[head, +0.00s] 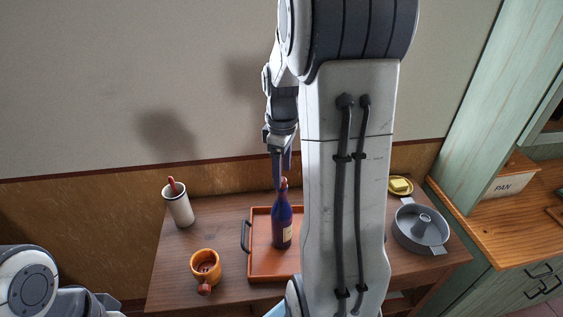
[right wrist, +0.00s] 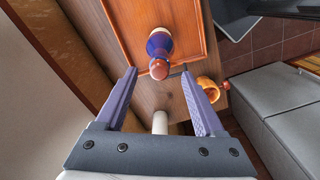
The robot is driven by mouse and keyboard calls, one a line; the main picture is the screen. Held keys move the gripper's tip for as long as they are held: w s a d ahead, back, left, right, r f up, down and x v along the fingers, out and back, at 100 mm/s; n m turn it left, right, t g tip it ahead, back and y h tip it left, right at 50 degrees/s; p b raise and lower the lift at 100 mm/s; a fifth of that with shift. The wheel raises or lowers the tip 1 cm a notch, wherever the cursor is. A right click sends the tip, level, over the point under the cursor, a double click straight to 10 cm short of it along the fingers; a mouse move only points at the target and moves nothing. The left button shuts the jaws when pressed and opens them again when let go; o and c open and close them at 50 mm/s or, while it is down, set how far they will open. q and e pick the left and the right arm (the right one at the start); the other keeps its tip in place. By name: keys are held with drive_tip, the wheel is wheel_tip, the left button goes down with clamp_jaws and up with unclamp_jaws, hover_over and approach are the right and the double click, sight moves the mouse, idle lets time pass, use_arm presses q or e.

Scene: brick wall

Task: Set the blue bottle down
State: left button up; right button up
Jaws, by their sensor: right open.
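The blue bottle (head: 282,226), with a pale label and a reddish top, stands upright on the orange tray (head: 261,274). In the right wrist view the bottle (right wrist: 159,43) is seen from above, its top just beyond and between my fingertips. My right gripper (head: 281,184) points down at the bottle's top. In the right wrist view the gripper (right wrist: 159,74) is open, with nothing held between its fingers. My right arm hides the right part of the tray. My left gripper is not in view.
A white cup with a red-handled item (head: 180,208) and an orange mug (head: 205,264) stand left of the tray. A grey ring pan (head: 421,229) and a yellow item on a dish (head: 400,185) are at the right. Wooden table (head: 170,284) is bare at front left.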

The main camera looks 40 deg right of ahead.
drive_tip(key=shift+r, duration=2)
drive_tip(key=s+a+f+n, duration=0.1)
drive_tip(key=s+a, duration=0.2)
drive_tip(key=a, duration=1.8)
drive_tip(key=s+a+f+y, duration=0.1)
drive_tip(key=s+a+f, duration=0.2)
drive_tip(key=s+a, duration=0.7)
drive_tip(key=s, duration=0.3)
drive_tip(key=shift+s+f, duration=0.15)
drive_tip(key=shift+f, duration=0.05)
